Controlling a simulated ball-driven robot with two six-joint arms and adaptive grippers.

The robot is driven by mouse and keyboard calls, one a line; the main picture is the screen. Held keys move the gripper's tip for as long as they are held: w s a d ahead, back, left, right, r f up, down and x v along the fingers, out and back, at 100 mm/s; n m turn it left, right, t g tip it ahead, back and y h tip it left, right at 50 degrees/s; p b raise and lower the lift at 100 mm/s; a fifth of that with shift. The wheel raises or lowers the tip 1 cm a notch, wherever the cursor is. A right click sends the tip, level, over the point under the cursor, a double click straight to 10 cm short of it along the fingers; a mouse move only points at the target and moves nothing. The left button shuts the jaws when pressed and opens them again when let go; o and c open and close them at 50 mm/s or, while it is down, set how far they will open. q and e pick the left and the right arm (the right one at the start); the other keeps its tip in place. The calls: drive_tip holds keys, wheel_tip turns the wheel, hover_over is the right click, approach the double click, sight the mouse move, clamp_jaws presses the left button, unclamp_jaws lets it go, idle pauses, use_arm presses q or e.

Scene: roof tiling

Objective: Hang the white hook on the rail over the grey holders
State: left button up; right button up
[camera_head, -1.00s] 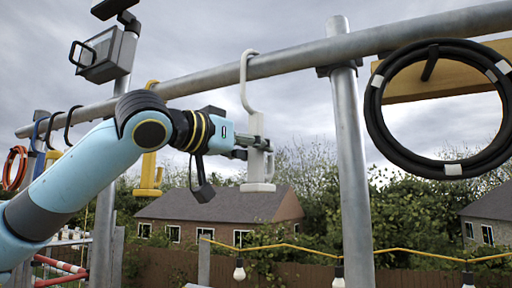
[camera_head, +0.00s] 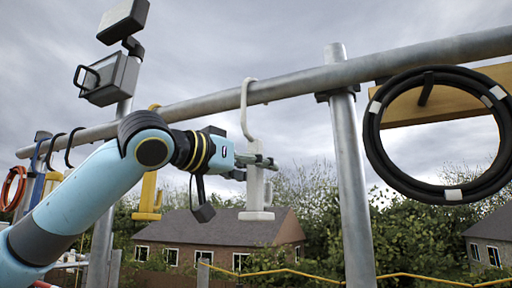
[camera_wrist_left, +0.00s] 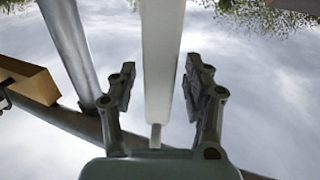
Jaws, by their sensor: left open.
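The white hook (camera_head: 256,190) hangs upright, its curved top over the grey rail (camera_head: 300,84) and its thick body and foot below. My left gripper (camera_head: 258,168) is at the upper part of the hook's body, with its fingers spread. In the left wrist view, the white hook (camera_wrist_left: 160,65) passes between the two open fingers (camera_wrist_left: 163,90), with a gap visible on each side. I cannot pick out the grey holders with certainty. My right gripper is out of view.
A yellow hook (camera_head: 150,190) hangs on the rail behind my left arm. A grey post (camera_head: 350,180) stands right of the white hook. A black hose coil (camera_head: 375,120) hangs at right by a wooden board (camera_head: 445,100). A lamp (camera_head: 108,80) stands at upper left.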

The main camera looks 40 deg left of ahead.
use_arm(q)
wheel_tip(320, 180, up, 9)
idle(0.4)
drive_tip(key=shift+f, duration=0.1)
